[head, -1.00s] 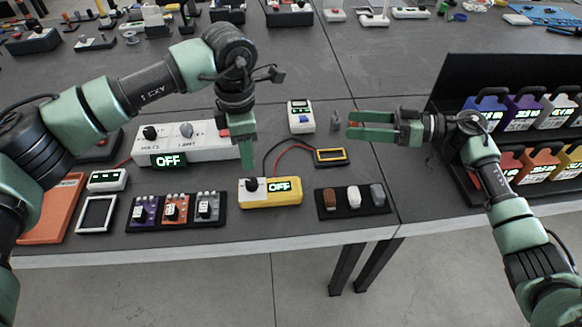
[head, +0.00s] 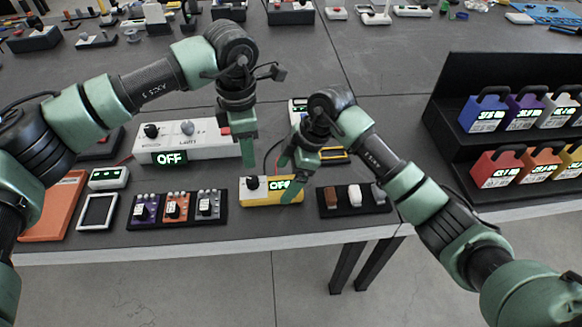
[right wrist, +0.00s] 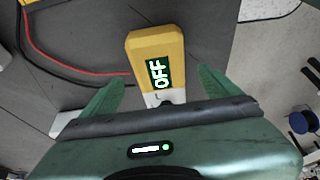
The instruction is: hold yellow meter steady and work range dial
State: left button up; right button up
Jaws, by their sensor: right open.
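The yellow meter (head: 262,199) lies near the front edge of the table. Its display (right wrist: 158,72) reads OFF in the right wrist view. Its black range dial (head: 252,183) is at the meter's left end in the head view. My left gripper (head: 248,163) points down just above and behind the dial end; its fingers show edge-on, so its opening is unclear. My right gripper (head: 284,184) is open over the right part of the meter and partly covers the display. In the right wrist view the meter (right wrist: 153,45) lies between the spread fingers, with no clear contact.
A white supply box (head: 205,150) reading OFF stands behind left. A black tray with brown, white and grey switches (head: 355,196) is close right of the meter. A three-module rack (head: 176,208) is left. Red and black leads (right wrist: 70,70) run beside the meter.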

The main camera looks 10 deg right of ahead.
aim_at(280, 185)
jog(key=shift+x, duration=2.05)
jog(key=c, duration=1.7)
